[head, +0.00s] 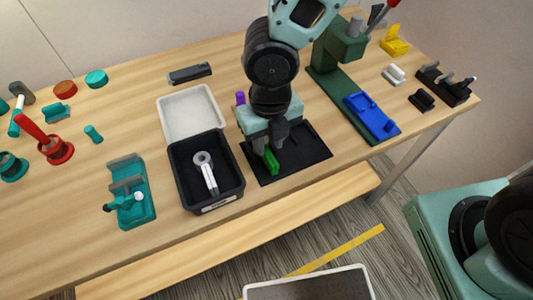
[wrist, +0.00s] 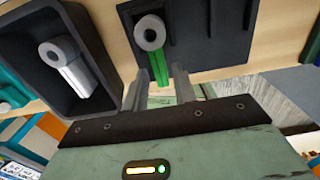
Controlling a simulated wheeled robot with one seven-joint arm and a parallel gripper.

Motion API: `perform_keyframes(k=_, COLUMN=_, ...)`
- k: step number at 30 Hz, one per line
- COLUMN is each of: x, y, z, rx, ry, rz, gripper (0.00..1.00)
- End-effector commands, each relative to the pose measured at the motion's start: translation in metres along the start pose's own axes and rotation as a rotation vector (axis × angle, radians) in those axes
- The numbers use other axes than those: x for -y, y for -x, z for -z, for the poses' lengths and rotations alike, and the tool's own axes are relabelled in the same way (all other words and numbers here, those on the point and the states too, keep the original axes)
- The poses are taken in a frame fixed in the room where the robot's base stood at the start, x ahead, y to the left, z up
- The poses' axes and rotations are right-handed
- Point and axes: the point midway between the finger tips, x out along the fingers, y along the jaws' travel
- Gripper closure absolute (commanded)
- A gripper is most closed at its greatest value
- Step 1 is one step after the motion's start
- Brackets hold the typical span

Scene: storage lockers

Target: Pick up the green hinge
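The green hinge (wrist: 158,66) has a green body and a grey ring at its far end in the wrist view. It lies over the black tray, and its green part also shows in the head view (head: 271,162). My gripper (head: 270,148) points down at the tray. In the wrist view its two fingers (wrist: 161,82) stand apart, one on each side of the hinge's green near end, with gaps visible. Whether the fingers are low enough to surround it is hard to tell. In the head view the fingers partly hide the hinge.
A black open box (head: 179,187) left of my gripper holds a grey-white hinge (head: 206,172); its pale lid (head: 190,115) lies open behind. The black tray (head: 312,153) is otherwise mostly bare. A green press (head: 335,80) with a blue plate (head: 372,118) stands at right. Teal fixtures (head: 130,190) stand at left.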

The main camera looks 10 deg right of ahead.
Motion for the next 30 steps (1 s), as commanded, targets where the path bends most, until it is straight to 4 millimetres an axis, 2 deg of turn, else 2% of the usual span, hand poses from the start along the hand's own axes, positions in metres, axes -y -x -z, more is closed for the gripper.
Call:
perform_keyframes(k=9, x=-0.003, y=-0.044, z=0.0, rx=-0.002, ry=0.002, rz=0.001, gripper=0.73)
perform_keyframes(k=18, x=-0.002, y=-0.048, z=0.0, rx=-0.001, ry=0.0, rz=0.001, gripper=0.73)
perform_keyframes(k=19, x=-0.002, y=-0.048, z=0.0, rx=-0.001, ry=0.0, rz=0.0, gripper=0.78)
perform_keyframes(k=21, x=-0.002, y=-0.048, z=0.0, rx=-0.001, ry=0.0, rz=0.0, gripper=0.98)
perform_keyframes(k=30, x=-0.002, y=-0.047, z=0.0, rx=0.0, ry=0.0, rz=0.0, gripper=1.0)
